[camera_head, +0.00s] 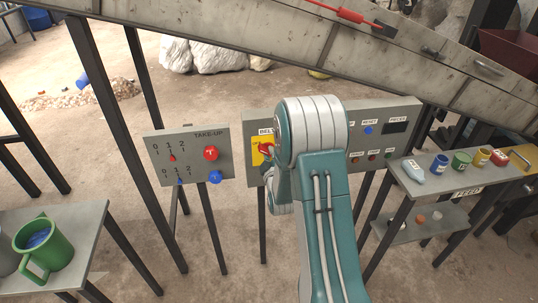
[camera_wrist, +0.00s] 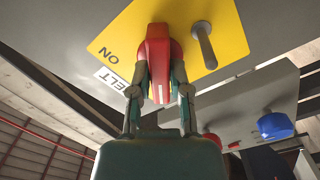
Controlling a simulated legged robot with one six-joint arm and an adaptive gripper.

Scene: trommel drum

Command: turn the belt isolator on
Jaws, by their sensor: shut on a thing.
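The belt isolator is a yellow plate (camera_wrist: 228,30) with a red handle (camera_wrist: 158,40) on a grey panel. The wrist view shows it upside down, with the word ON and a BELT label (camera_wrist: 110,78) at its edge. My gripper (camera_wrist: 161,76) is shut on the red handle, one finger on each side. A grey pin (camera_wrist: 204,46) stands out of the plate beside the handle. In the head view the yellow plate (camera_head: 258,158) is partly hidden behind my arm, and the fingers are hard to make out.
A take-up panel (camera_head: 188,155) with red and blue knobs stands at the left. To the right of my arm the grey panel carries a blue reset button (camera_head: 368,130) and a display. A feed shelf (camera_head: 440,187) with mugs is at the right. A green mug (camera_head: 45,250) stands front left.

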